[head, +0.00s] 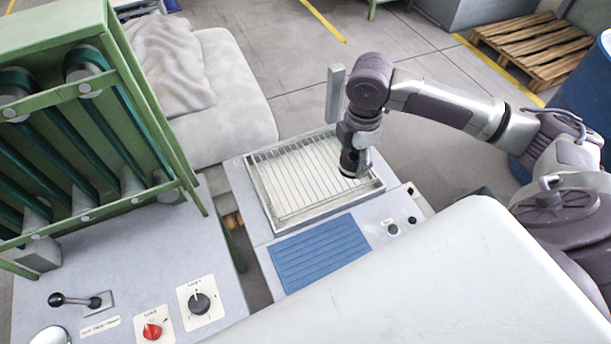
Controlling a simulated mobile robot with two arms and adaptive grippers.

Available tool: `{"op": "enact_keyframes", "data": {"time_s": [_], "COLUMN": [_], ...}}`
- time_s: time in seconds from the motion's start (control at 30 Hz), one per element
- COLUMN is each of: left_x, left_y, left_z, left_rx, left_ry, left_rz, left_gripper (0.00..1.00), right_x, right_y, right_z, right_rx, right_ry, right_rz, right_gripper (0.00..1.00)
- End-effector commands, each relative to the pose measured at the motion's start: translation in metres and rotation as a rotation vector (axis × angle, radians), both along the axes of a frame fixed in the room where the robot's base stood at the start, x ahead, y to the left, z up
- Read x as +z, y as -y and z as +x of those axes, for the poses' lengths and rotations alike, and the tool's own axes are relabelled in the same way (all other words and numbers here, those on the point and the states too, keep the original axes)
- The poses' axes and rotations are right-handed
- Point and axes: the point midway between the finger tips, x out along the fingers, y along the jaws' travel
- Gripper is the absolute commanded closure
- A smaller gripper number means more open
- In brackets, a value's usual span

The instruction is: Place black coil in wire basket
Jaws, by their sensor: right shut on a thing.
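The wire basket (300,208) is a shallow metal tray with thin bars, set on a light grey stand in the middle of the head view. My right gripper (354,168) points down over the basket's right side. It is shut on a small dark thing at its tip, which looks like the black coil (349,160). The gripper hides most of the coil, and I cannot tell whether it touches the basket. My left gripper is not in view.
A blue ribbed mat (318,252) lies in front of the basket. A green machine frame (95,110) stands at the left, above a panel with a red knob (152,331) and a black knob (199,303). A wooden pallet (535,48) and a blue barrel (590,95) stand at the far right.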

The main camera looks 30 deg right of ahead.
Motion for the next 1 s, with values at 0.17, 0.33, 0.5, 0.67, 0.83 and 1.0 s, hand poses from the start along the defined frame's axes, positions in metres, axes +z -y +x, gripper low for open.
{"op": "enact_keyframes", "data": {"time_s": [0.17,0.33,0.5,0.67,0.83,1.0], "left_x": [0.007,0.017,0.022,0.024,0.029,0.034], "left_y": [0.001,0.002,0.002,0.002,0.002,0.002], "left_z": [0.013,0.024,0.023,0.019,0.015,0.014], "left_rx": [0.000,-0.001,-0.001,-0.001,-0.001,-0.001], "left_ry": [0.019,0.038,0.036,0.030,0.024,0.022], "left_rz": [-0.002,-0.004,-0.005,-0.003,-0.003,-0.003], "left_gripper": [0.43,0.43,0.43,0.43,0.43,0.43], "right_x": [-0.009,-0.032,-0.053,-0.065,-0.080,-0.103], "right_y": [-0.014,-0.040,-0.061,-0.071,-0.073,-0.072], "right_z": [0.018,0.049,0.076,0.089,0.090,0.090], "right_rx": [0.027,0.025,0.024,0.022,0.022,0.022], "right_ry": [0.000,0.000,0.000,0.001,-0.002,-0.001], "right_rz": [0.008,0.008,0.005,0.003,0.002,0.001], "right_gripper": [0.77,0.77,0.77,0.77,0.77,0.77]}}
